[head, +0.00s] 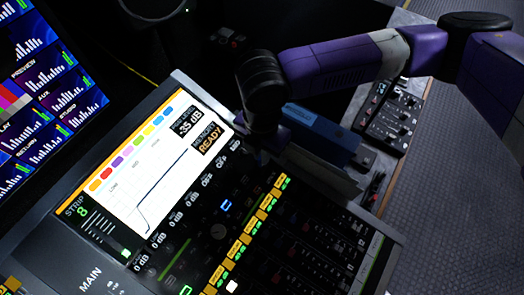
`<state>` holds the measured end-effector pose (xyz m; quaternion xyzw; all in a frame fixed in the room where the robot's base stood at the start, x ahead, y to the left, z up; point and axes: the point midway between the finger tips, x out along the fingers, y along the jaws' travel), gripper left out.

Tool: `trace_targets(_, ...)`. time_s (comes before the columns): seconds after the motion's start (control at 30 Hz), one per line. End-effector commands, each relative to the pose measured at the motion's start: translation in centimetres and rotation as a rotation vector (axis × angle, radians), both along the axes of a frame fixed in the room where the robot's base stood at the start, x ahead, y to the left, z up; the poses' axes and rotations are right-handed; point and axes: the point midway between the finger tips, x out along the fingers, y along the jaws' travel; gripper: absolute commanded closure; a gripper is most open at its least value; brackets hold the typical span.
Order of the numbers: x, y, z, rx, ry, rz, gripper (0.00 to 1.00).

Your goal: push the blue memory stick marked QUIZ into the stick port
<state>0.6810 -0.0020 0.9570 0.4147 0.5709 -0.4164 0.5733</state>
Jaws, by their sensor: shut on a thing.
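My gripper (312,163) hangs below the dark wrist joint, over the right back part of the console. It is shut on a long blue block (322,130), which I take to be the blue memory stick. A small grey end shows at the block's right. No QUIZ marking is readable from here. My fingertips are dark and partly hidden, so the exact grip is unclear. I cannot make out the stick port, and I cannot tell whether the block touches anything. The console screen (150,165) reads "MEMORY READY".
The mixing console (225,262) with lit buttons and faders fills the lower middle. A bank of monitors (40,90) stands at the left. A small control panel (392,112) with knobs lies beyond my gripper. Grey textured floor (450,190) is open at the right.

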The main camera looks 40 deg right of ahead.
Motion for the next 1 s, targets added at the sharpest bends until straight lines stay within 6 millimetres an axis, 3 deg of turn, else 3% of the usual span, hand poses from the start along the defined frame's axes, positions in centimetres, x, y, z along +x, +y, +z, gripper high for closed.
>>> trace_targets(0.03, 0.0, 0.0, -0.2, 0.0, 0.0, 0.0, 1.0)
trace_targets(0.1, 0.0, 0.0, -0.1, 0.0, 0.0, 0.0, 0.79)
trace_targets(0.2, 0.0, 0.0, -0.1, 0.0, 0.0, 0.0, 0.65)
trace_targets(0.57, 0.1, 0.0, 0.4, 0.0, -0.001, -0.001, 0.65)
trace_targets(1.0, 0.0, 0.1, 6.7, 0.0, -0.001, 0.0, 0.65)
